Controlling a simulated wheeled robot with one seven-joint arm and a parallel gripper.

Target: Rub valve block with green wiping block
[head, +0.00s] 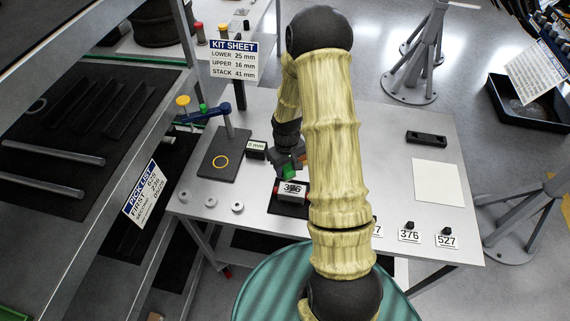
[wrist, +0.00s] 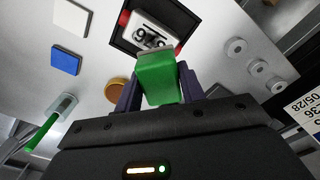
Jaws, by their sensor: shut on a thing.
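The green wiping block (wrist: 160,82) is held between the two fingers of my gripper (wrist: 160,90) in the wrist view. In the head view my gripper (head: 289,168) is above the middle of the table, with the green block (head: 290,173) showing at its tip. The valve block (head: 293,189), pale with a black-numbered label, sits in a dark tray just below the gripper. In the wrist view the valve block (wrist: 153,32) lies just beyond the green block, which overlaps its near edge. I cannot tell whether they touch.
Several round washers (head: 238,207) lie at the table's front left. A white sheet (head: 438,182) and a black holder (head: 426,138) lie right. Shelving (head: 95,190) stands close on the left.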

